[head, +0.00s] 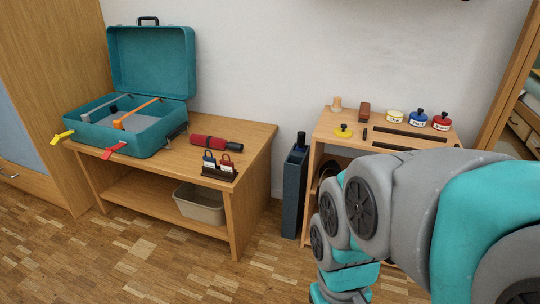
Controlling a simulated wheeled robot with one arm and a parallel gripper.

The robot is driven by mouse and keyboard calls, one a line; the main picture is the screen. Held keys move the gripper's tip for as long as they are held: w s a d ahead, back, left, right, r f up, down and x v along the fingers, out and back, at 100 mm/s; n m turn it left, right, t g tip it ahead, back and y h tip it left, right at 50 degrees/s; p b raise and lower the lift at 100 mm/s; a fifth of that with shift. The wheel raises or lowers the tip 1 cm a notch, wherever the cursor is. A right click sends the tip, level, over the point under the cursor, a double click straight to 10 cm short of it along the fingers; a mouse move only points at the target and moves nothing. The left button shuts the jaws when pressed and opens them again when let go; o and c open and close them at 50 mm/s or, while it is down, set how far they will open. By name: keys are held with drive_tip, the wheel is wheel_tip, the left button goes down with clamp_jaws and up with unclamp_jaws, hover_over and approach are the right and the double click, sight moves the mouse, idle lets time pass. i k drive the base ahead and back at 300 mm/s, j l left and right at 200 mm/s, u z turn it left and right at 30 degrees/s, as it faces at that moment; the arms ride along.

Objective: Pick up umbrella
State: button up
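A short red roll with black ends (215,144), which looks like a folded umbrella, lies on its side on the wooden table (255,134), right of the open teal suitcase (137,131). It lies behind a small dark holder with two tags (219,170). A tall dark blue-grey stand (294,194) is on the floor between the table and the shelf unit, with a black-topped object (301,139) upright in it; I cannot tell what that object is. My arm fills the lower right. My gripper is not visible.
The suitcase's yellow and red straps (113,150) hang over the table's front edge. A beige bin (199,203) sits on the lower shelf. The shelf unit (330,124) at right holds several small jars and stamps. The parquet floor (150,260) in front is clear.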

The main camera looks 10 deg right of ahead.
sight(208, 141)
drive_tip(key=i+l+u, duration=0.15)
drive_tip(key=i+l, duration=0.25)
drive_tip(key=i, duration=0.25)
drive_tip(key=i+l+u, duration=0.1)
drive_tip(key=i+l, duration=0.4)
drive_tip(key=i, duration=0.15)
